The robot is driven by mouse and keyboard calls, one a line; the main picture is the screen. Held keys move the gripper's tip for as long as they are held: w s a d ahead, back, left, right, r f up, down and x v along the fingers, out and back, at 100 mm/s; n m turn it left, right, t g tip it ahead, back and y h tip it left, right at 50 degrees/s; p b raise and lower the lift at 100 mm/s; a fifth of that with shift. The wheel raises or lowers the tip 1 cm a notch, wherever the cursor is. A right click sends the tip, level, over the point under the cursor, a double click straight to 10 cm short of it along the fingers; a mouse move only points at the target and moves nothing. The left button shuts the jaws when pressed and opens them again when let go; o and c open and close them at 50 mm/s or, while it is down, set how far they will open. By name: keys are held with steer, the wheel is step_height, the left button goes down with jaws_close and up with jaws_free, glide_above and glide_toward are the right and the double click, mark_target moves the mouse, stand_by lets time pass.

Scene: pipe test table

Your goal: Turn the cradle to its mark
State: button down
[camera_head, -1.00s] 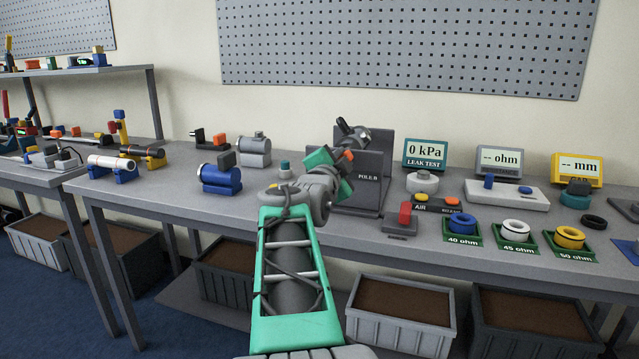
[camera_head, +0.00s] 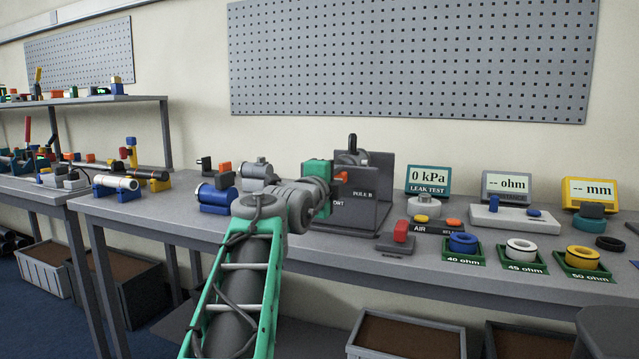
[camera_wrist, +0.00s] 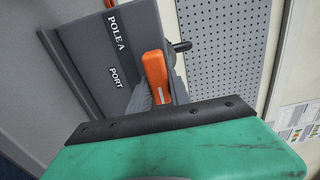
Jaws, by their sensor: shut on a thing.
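The cradle is a dark grey stand (camera_head: 372,190) with upright plates, lettered POLE B and PORT in the head view. In the wrist view its plate (camera_wrist: 105,50) reads POLE A and PORT. A dark rounded part (camera_head: 352,148) shows above the plates. An orange handle (camera_head: 342,177) is at the cradle's left side; it also shows in the wrist view (camera_wrist: 155,75). My gripper (camera_head: 333,182), green with a black edge, is shut on the orange handle. The fingertips are mostly hidden. I cannot make out a mark.
A red-topped switch block (camera_head: 402,236) stands just right of the cradle. AIR buttons, a leak test display (camera_head: 428,182) and coloured rings in green trays (camera_head: 463,243) lie further right. A blue clamp holder (camera_head: 215,196) is to the left. A pegboard (camera_head: 410,60) hangs behind.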

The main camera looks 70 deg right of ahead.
steer(key=shift+s, duration=0.1)
steer(key=c, duration=1.5)
jaws_free()
steer(key=shift+f, duration=0.1)
steer(key=o, duration=0.3)
steer(key=a, duration=0.7)
steer(key=shift+w+a+p, duration=0.35)
steer(key=shift+a+p, duration=0.05)
steer(key=shift+p, duration=0.05)
